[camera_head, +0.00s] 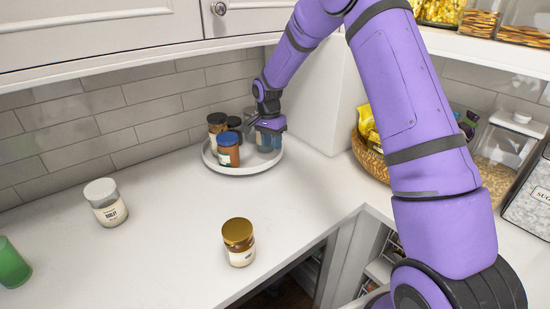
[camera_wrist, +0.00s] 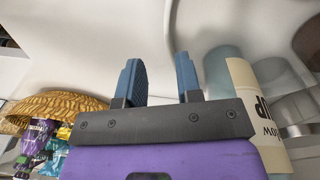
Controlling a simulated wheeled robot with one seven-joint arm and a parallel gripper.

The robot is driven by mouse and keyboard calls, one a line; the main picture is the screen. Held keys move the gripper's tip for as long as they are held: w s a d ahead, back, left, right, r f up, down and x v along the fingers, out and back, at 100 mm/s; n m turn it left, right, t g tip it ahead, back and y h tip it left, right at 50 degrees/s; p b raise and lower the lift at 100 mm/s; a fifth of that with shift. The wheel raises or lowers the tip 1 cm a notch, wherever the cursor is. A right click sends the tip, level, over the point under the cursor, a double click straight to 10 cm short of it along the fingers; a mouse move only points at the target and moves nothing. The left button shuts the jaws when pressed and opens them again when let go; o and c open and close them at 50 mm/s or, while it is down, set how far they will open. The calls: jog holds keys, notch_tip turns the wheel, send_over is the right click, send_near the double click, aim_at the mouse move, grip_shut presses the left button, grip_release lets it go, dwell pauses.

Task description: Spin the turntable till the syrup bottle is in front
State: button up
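The white round turntable (camera_head: 245,171) stands in the back corner of the counter and holds several jars. An orange-brown jar with a blue lid (camera_head: 228,154) is at its front left, with dark-lidded containers behind it. I cannot tell which item is the syrup bottle. My gripper (camera_head: 270,127) is over the turntable's right side and partly hides what stands there. In the wrist view my gripper (camera_wrist: 158,65) has its two blue fingers apart with nothing between them. A bluish glass container with a cream label (camera_wrist: 255,100) is right of the fingers.
A white-lidded jar (camera_head: 107,203), a gold-lidded jar (camera_head: 239,243) and a green container (camera_head: 12,264) stand on the counter. A wicker basket (camera_head: 370,157) is right of the turntable.

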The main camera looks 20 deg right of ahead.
aim_at(275, 158)
jog(key=shift+n+t+y, duration=0.3)
jog(key=shift+n, duration=0.1)
jog(key=f, duration=0.2)
jog(key=d+f, duration=0.1)
jog(key=f, duration=0.2)
jog(key=w+f, duration=0.1)
jog(key=f, duration=0.1)
jog(key=shift+d+f, duration=0.25)
jog(key=shift+d, duration=0.05)
grip_shut()
